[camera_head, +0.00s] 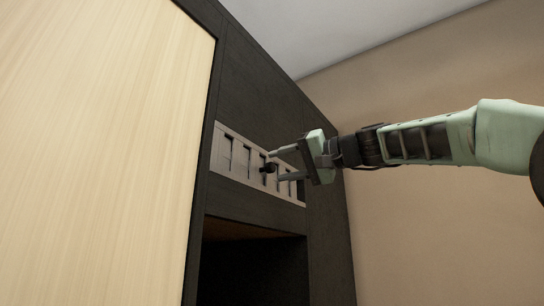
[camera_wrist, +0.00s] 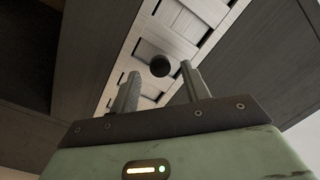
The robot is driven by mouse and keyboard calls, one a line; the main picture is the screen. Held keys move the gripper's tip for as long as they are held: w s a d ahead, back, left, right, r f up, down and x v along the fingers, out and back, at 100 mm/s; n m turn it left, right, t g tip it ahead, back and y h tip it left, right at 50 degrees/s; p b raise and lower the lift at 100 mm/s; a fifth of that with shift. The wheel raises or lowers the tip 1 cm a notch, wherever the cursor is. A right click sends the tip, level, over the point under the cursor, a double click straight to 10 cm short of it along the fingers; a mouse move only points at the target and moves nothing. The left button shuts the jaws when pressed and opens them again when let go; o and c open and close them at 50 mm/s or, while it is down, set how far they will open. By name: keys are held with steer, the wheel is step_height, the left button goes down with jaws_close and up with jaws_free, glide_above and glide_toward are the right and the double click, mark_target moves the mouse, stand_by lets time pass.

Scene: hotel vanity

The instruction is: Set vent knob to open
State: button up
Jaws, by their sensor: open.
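The vent knob is a small dark round knob (camera_head: 269,168) on the front of a pale slotted vent panel (camera_head: 229,168). In the wrist view the knob (camera_wrist: 160,65) shows between and a little beyond my two fingertips, with the panel (camera_wrist: 190,18) behind it. My gripper (camera_head: 274,166) is open, its fingers pointing at the panel on either side of the knob in the head view. It holds nothing. I cannot tell whether either finger touches the knob or the panel. In the wrist view (camera_wrist: 158,80) both fingers look apart from the knob.
A dark cabinet frame (camera_head: 260,75) surrounds the vent panel. A large pale wood panel (camera_head: 100,140) fills the left side. A dark open recess (camera_head: 255,270) lies below the vent. A plain beige wall (camera_head: 440,230) is at the right, with clear space before it.

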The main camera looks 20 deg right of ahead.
mark_target(273, 167)
steer(key=shift+p+x, duration=0.65)
steer(key=shift+x, duration=1.1)
